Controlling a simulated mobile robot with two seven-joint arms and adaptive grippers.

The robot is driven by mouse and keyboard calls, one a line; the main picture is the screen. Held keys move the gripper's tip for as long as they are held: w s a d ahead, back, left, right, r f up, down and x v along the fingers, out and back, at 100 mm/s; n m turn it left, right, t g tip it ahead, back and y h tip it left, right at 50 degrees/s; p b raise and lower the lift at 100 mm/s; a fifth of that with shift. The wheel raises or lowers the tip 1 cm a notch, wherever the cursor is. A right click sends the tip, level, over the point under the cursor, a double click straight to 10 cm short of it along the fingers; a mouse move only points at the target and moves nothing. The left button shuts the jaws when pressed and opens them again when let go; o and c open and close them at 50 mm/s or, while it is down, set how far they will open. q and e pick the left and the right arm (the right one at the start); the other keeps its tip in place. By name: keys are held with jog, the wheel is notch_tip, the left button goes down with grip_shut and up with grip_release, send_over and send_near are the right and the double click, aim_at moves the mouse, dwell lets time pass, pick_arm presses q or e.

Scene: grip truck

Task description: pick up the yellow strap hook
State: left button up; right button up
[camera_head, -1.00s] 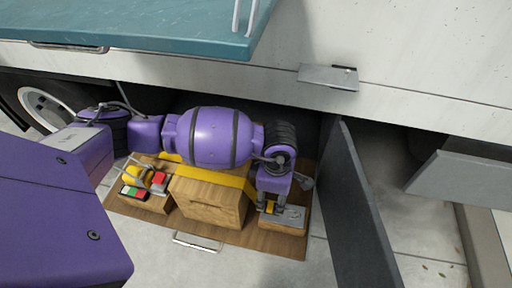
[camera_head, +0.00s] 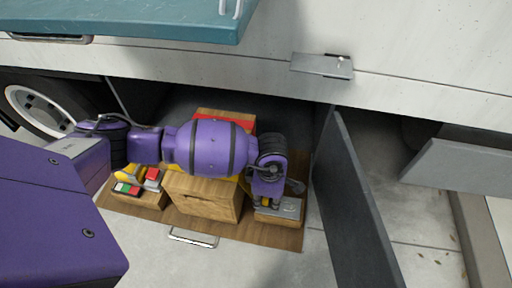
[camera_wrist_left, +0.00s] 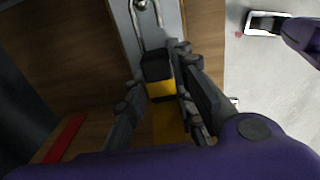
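The yellow strap hook (camera_wrist_left: 162,90) has a black section and a metal hook end, and lies on a grey plate (camera_wrist_left: 128,22) in the left wrist view. In the head view the grey plate (camera_head: 289,208) tops a small wooden block at the right of the wooden tray. My left gripper (camera_wrist_left: 155,88) points down over it, with its fingers apart on either side of the hook. A gap shows on the left finger's side; contact on the right is unclear. In the head view my left gripper (camera_head: 266,203) hides most of the hook. My right gripper is not identifiable.
The wooden tray (camera_head: 255,236) also holds a wooden box (camera_head: 205,197) and a block with red, green and yellow items (camera_head: 128,188) at left. A grey door panel (camera_head: 358,205) stands open close to the right. White truck side (camera_head: 410,60) overhangs the bay.

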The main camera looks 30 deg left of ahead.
pick_arm(q)
jog(key=shift+w+r, duration=0.1)
jog(key=shift+w, duration=0.05)
grip_shut()
pick_arm(e)
jog(key=shift+w, duration=0.3)
pick_arm(q)
jog(key=shift+d+r, duration=0.1)
jog(key=shift+r, duration=0.45)
notch_tip(320, 180, up, 2)
jog(key=shift+w+r+p, duration=0.1)
jog(key=shift+r+p, duration=0.1)
jog(key=shift+p, duration=0.1)
jog(key=s+d+r+p, duration=0.2)
jog(key=s+d+r, duration=0.3)
jog(key=s+r, duration=0.4)
jog(key=s, duration=0.4)
jog(key=shift+s+d+r, duration=0.15)
jog(key=shift+d+r, duration=0.05)
jog(key=shift+r, duration=0.05)
pick_arm(e)
jog(key=shift+w+a+r, duration=0.1)
jog(key=shift+w+r, duration=0.1)
jog(key=shift+r, duration=0.4)
jog(key=shift+w+a+r, duration=0.1)
jog(key=shift+w+r, duration=0.05)
jog(key=shift+r, duration=0.4)
pick_arm(q)
jog(key=shift+d+r, duration=0.1)
